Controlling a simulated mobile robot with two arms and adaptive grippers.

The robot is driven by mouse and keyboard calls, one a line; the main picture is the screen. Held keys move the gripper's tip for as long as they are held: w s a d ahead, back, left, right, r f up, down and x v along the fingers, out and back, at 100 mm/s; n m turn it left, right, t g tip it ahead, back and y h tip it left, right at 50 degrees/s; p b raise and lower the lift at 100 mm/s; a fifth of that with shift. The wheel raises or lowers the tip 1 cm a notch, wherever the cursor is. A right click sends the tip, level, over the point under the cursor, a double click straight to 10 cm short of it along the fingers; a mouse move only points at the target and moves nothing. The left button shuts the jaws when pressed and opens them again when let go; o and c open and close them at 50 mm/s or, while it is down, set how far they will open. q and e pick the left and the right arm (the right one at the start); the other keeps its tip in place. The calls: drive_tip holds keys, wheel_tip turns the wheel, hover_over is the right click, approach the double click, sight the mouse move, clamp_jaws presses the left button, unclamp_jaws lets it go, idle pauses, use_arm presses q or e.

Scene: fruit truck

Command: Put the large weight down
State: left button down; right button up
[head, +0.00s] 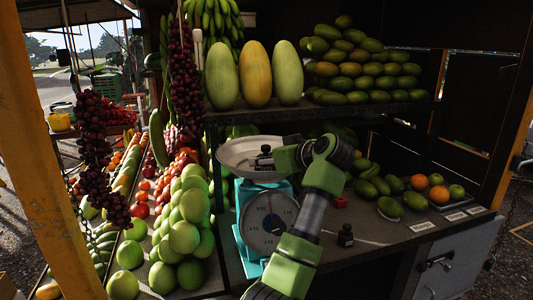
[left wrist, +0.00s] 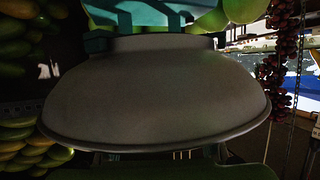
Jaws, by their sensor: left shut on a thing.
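The large weight (head: 264,151) is a small black shape at the pan of the scale in the head view. My left gripper (head: 274,158) reaches over the pan's right side and is shut on it. Whether the weight touches the pan is hard to tell. The teal scale (head: 265,222) has a round dial and a shallow metal pan (head: 237,158) on top. In the left wrist view the pan (left wrist: 155,90) fills the middle, upside down, and the weight and fingertips cannot be made out. My right gripper is not in view.
Another black weight (head: 345,236) stands on the counter (head: 385,233), right of my arm. A small red object (head: 340,202) lies behind it. A shelf with large melons (head: 256,74) is above and behind. Mangoes and oranges (head: 419,182) lie to the right.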

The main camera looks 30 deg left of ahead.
use_arm(q)
drive_tip(key=shift+r, duration=0.2)
drive_tip(key=c, duration=1.2)
unclamp_jaws()
drive_tip(key=shift+f, duration=0.2)
drive_tip(key=shift+s, duration=0.1)
drive_tip(key=shift+d+r, duration=0.1)
drive_tip(key=shift+s+d+b, duration=0.1)
drive_tip(key=shift+d+b, duration=0.3)
drive_tip(key=shift+b+v, duration=2.4)
drive_tip(key=shift+v, duration=3.2)
drive_tip(key=shift+a+r, duration=0.1)
